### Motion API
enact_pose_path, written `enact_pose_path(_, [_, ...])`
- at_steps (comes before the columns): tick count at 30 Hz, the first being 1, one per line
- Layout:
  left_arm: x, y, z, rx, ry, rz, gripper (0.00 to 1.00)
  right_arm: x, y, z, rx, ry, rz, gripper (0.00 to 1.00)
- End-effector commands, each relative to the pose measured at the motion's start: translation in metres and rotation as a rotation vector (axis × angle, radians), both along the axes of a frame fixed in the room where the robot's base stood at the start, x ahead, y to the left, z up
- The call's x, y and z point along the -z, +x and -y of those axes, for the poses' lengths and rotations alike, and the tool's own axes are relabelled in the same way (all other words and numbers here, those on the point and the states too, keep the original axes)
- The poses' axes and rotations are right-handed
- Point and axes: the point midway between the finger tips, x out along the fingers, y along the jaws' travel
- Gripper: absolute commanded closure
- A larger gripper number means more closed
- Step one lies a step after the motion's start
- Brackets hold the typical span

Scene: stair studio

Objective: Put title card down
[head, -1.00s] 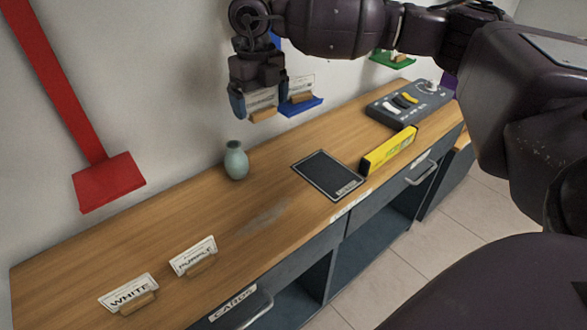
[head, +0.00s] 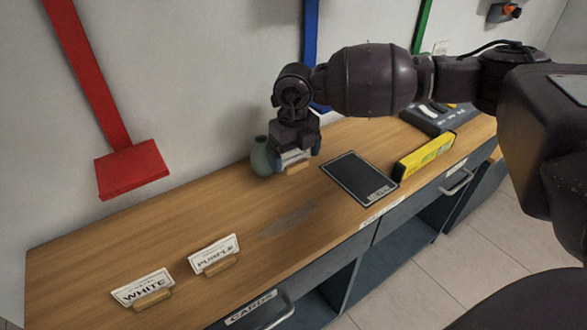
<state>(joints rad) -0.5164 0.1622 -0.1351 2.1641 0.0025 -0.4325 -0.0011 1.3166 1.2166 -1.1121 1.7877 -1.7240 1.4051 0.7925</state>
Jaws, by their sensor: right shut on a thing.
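My right gripper (head: 296,158) is shut on a title card (head: 294,157), a white card with a wooden foot. It holds the card low near the back of the wooden counter, in front of the grey-green vase's right side. The card's text is too small to read. Two other title cards stand at the counter's front left: one reading WHITE (head: 143,287) and one reading PURPLE (head: 214,254), each on a wooden foot. My left gripper is not in view.
The grey-green vase (head: 262,158) stands close beside the gripper. A red bracket (head: 131,170) hangs on the wall. The counter's middle left (head: 150,228) is clear.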

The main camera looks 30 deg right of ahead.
Motion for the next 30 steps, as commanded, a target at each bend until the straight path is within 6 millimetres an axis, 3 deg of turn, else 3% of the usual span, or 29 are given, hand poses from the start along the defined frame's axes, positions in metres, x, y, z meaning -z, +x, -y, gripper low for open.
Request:
enact_pose_path(3, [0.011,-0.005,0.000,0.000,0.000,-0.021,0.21,0.028,-0.001,0.000,-0.001,-0.001,-0.012,0.30])
enact_pose_path(7, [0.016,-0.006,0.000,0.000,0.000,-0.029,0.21,0.044,-0.001,0.000,-0.001,-0.001,-0.010,0.30])
enact_pose_path(20, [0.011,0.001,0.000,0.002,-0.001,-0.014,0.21,0.046,-0.001,0.000,-0.001,0.001,-0.004,0.30])
enact_pose_path(21, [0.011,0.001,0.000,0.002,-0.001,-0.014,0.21,0.046,-0.001,0.000,-0.001,0.000,-0.004,0.02])
enact_pose_path(30, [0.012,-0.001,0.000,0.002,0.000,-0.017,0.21,0.044,0.000,0.000,-0.001,0.000,-0.003,0.00])
